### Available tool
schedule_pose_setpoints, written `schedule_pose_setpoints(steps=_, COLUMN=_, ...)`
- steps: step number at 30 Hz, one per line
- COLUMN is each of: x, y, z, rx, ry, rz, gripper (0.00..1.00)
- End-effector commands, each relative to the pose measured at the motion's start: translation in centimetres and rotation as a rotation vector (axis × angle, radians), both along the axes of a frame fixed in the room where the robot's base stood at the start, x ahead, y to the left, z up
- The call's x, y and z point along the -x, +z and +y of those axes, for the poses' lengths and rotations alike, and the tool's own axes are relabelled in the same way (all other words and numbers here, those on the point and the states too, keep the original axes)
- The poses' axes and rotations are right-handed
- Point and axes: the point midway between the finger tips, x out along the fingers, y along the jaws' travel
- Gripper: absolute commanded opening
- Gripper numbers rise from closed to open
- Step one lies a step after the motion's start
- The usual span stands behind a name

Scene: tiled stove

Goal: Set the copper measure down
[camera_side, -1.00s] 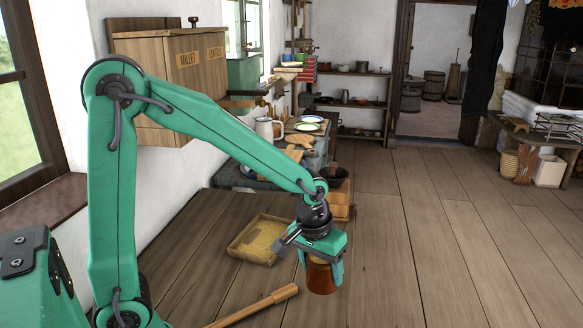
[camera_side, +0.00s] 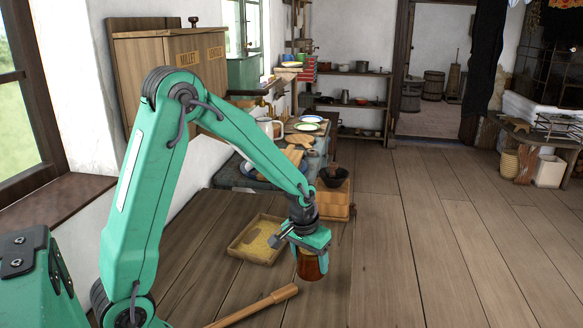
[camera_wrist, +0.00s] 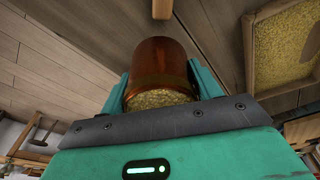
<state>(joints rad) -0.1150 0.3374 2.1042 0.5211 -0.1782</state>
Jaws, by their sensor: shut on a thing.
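The copper measure (camera_side: 311,269) is a reddish-brown cup, held upright over the wooden table near its right side. My gripper (camera_side: 310,262) is shut on it from above, with one finger on each side. In the wrist view the measure (camera_wrist: 163,62) sits between the two green fingers (camera_wrist: 162,78), and pale yellow grain (camera_wrist: 160,98) shows at its mouth. The underside of the measure is hard to see, so I cannot tell whether it touches the table.
A shallow wooden tray of grain (camera_side: 233,248) lies left of the measure. A wooden handle (camera_side: 284,293) lies in front of it. A dark bowl (camera_side: 334,180) sits on a wooden block (camera_side: 338,203) behind.

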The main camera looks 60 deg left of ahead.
Motion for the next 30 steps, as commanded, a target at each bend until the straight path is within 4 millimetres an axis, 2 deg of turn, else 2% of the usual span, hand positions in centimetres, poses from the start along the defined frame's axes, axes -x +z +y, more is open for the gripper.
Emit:
schedule_pose_setpoints(steps=12, x=0.0, y=-3.6, z=0.0, rx=0.001, ry=0.000, rz=0.002, gripper=0.29)
schedule_pose_setpoints(steps=27, x=0.0, y=-4.2, z=0.0, rx=0.000, ry=0.001, rz=0.000, gripper=0.29)
schedule_pose_setpoints(steps=28, x=0.0, y=-4.3, z=0.0, rx=0.000, ry=0.001, rz=0.001, gripper=0.67)
schedule_pose_setpoints(steps=30, x=0.0, y=-4.2, z=0.0, rx=0.000, ry=0.001, rz=0.001, gripper=0.81)
